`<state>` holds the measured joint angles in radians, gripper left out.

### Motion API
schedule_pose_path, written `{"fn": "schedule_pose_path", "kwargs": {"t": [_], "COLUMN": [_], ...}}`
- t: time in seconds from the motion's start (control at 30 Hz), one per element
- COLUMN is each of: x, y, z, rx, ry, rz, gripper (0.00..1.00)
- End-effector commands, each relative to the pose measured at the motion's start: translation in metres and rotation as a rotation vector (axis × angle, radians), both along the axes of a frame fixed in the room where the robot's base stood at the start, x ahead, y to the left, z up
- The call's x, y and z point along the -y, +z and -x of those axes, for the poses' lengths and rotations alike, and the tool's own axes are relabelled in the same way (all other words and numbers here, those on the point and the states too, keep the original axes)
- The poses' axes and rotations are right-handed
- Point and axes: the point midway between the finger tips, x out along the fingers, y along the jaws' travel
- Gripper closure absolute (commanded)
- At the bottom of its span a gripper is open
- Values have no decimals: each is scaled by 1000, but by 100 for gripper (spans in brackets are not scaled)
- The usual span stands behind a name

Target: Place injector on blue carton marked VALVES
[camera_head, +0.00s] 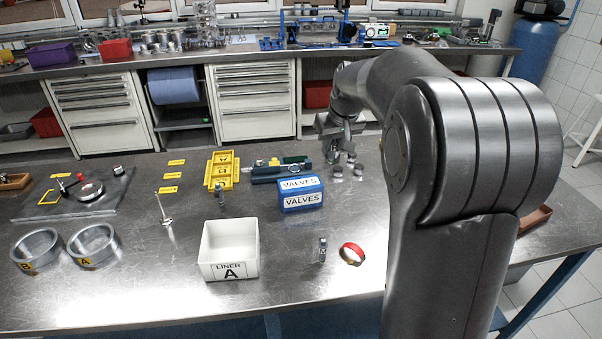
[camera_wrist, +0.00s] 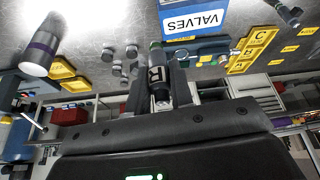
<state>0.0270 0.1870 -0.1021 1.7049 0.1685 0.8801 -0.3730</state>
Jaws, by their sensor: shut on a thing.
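The blue carton marked VALVES (camera_head: 300,196) stands on the metal bench, with its top bare; it also shows at the top of the wrist view (camera_wrist: 192,20). My gripper (camera_head: 334,150) is above the bench, behind and to the right of the carton, apart from it. In the wrist view my gripper (camera_wrist: 160,88) is shut on a small dark cylindrical injector (camera_wrist: 156,74) with a pale label. Its lower part is hidden between the fingers. Two similar small upright parts stand on the bench, one left of the carton (camera_head: 221,196) and one in front (camera_head: 322,250).
A white LINER A bin (camera_head: 229,268) stands front left of the carton, and a red ring (camera_head: 352,252) lies front right. Yellow lettered trays (camera_head: 222,170) and a green fixture (camera_head: 278,172) lie behind the carton. Several short metal cylinders (camera_wrist: 131,51) stand near my gripper.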

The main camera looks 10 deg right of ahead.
Motion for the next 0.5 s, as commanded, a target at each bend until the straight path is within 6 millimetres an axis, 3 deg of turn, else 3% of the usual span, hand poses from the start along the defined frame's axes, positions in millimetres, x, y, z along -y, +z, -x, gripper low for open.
{"fn": "schedule_pose_path", "kwargs": {"t": [0.2,0.5], "x": [-46,-73], "y": [-32,-51], "z": [-25,-40], "rx": [-3,0], "ry": [3,-1], "rz": [1,1], "gripper": [100,100]}}
